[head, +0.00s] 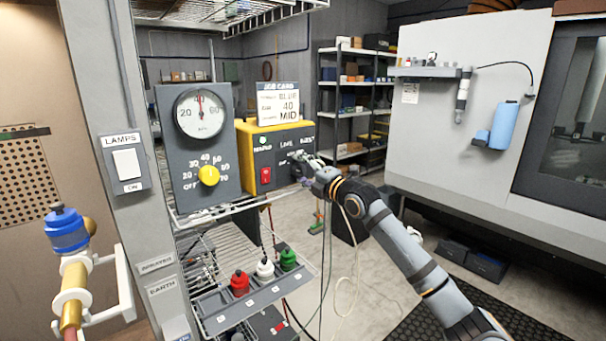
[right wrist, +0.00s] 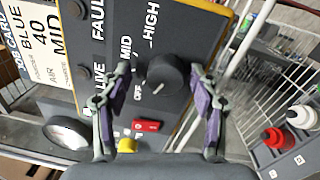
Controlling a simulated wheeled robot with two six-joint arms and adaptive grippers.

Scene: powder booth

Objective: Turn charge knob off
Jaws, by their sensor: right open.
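A dark round knob (right wrist: 165,75) sits on the grey face of the yellow-edged control box (head: 250,150), with OFF, MID and HIGH printed around it. A small white mark shows at its lower-left edge in the right wrist view; I cannot tell for sure what it points at. My right gripper (head: 305,158) is in front of the box's right side and hides this knob in the head view. In the right wrist view my right gripper (right wrist: 161,70) is open, its two fingers on either side of the knob, with no clear contact. My left gripper is out of view.
A red switch (head: 265,175) is on the same box, and a job card (head: 278,103) reading BLUE, 40, MID stands on top. Left of it is a gauge panel (head: 165,120) with a yellow knob (head: 208,175).

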